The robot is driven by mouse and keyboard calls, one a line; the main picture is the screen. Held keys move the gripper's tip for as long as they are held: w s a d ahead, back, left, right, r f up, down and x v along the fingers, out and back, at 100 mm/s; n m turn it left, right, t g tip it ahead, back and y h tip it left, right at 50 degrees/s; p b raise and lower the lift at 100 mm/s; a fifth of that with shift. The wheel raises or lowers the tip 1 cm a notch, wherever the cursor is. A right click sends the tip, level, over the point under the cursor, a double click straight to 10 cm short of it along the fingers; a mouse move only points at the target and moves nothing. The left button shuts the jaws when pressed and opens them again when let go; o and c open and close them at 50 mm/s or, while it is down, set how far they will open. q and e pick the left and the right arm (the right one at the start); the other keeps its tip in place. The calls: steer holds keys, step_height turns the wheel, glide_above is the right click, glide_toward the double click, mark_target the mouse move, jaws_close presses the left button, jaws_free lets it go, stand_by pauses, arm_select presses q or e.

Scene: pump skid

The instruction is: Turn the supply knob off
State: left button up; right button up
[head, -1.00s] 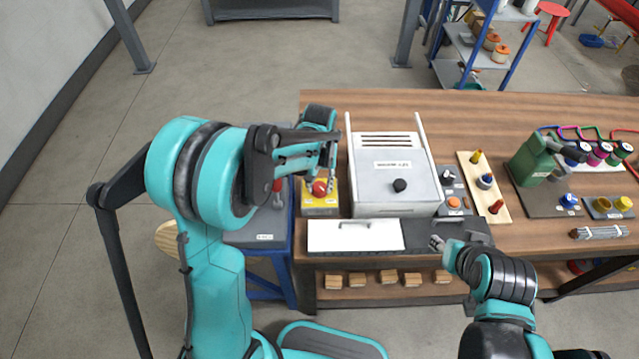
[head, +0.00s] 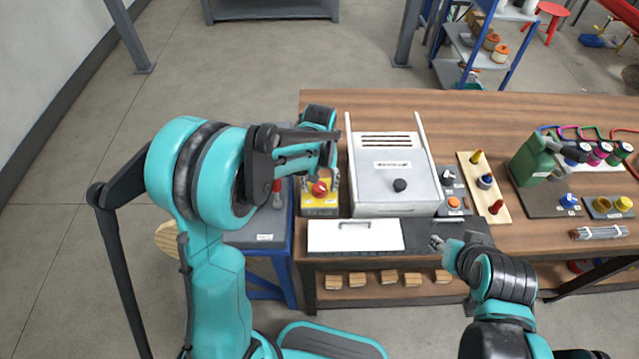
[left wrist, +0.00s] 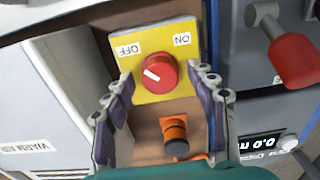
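The supply knob is red with a white mark, on a yellow plate (head: 320,208) beside the white machine. The knob (head: 319,188) shows between my left fingers in the head view. In the left wrist view, the knob (left wrist: 160,72) sits between the OFF label (left wrist: 129,49) and ON label (left wrist: 182,40); its white mark lies on the OFF-label side. My left gripper (head: 319,180) is open over the plate, its fingertips on either side of the knob with gaps to it. My right gripper (head: 438,242) is near the table's front edge; its fingers are too small to judge.
A white machine (head: 395,170) with a black knob stands right of the yellow plate. A red-handled lever (left wrist: 290,62) on a grey panel is close to the left gripper. An orange part with a dark cap (left wrist: 175,135) is below the plate in the wrist view.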

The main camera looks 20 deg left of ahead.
mark_target(319, 186)
arm_select(q)
step_height(319, 186, up, 12)
stand_by(0.6)
stand_by(0.4)
steer(key=s+a+m+t, duration=0.1)
steer(key=s+t, duration=0.2)
steer(key=s, duration=0.5)
steer(key=s+a+r+m+t, duration=0.1)
steer(key=s+t, duration=0.3)
steer(key=s, duration=0.5)
steer(key=shift+a+m, duration=0.4)
steer(key=shift+m, duration=0.3)
steer(key=shift+c, duration=0.2)
